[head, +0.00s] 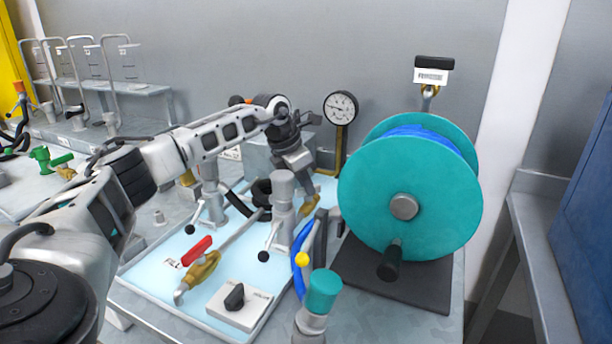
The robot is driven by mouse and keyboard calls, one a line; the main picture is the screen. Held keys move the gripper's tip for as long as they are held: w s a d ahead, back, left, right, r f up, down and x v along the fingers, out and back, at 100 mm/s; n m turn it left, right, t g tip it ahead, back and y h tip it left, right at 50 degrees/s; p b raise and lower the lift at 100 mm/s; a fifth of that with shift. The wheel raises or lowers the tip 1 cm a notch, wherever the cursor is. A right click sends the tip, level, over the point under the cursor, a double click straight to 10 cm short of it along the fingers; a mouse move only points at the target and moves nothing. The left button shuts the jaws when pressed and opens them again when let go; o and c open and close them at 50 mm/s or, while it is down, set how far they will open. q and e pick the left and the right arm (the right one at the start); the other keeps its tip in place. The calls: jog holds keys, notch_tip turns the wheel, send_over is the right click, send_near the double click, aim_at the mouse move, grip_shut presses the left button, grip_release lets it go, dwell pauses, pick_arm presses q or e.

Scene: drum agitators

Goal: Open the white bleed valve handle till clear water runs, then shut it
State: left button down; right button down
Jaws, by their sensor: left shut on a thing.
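My left gripper (300,170) reaches in from the left and points down behind the grey post, just above a small brass valve (310,206). It is shut on what appears to be that valve's white bleed handle. The handle is mostly hidden by the fingers and the post, so its angle cannot be told. No running water can be made out at the valve. My right gripper is not in view.
A red-handled brass valve (201,270) and a black-knob switch box (240,304) sit on the light-blue tray (140,284). A gauge (340,108) stands behind. A large teal reel (408,195) blocks the right side. Upright grey posts (283,205) crowd the gripper.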

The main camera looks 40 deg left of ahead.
pick_arm(q)
jog(key=m+p, duration=0.1)
jog(key=m, duration=0.1)
jog(key=m+h, duration=0.1)
jog(key=shift+w+r+m+g+p, duration=0.15)
jog(key=shift+m+g+p, duration=0.15)
jog(key=shift+m+p, duration=0.1)
jog(key=shift+a+m+h, duration=0.1)
jog(key=shift+m+h, duration=0.4)
jog(key=shift+m, duration=0.4)
jog(key=m+g, duration=0.1)
jog(key=m, duration=0.2)
jog(key=shift+w+g+h, duration=0.1)
jog(key=shift+g+h, duration=0.2)
jog(key=shift+m, duration=0.6)
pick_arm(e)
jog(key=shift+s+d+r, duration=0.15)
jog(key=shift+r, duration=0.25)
pick_arm(q)
jog(key=shift+g, duration=0.3)
jog(key=c, duration=1.5)
grip_release()
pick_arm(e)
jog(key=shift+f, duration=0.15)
pick_arm(q)
jog(key=shift+o, duration=0.2)
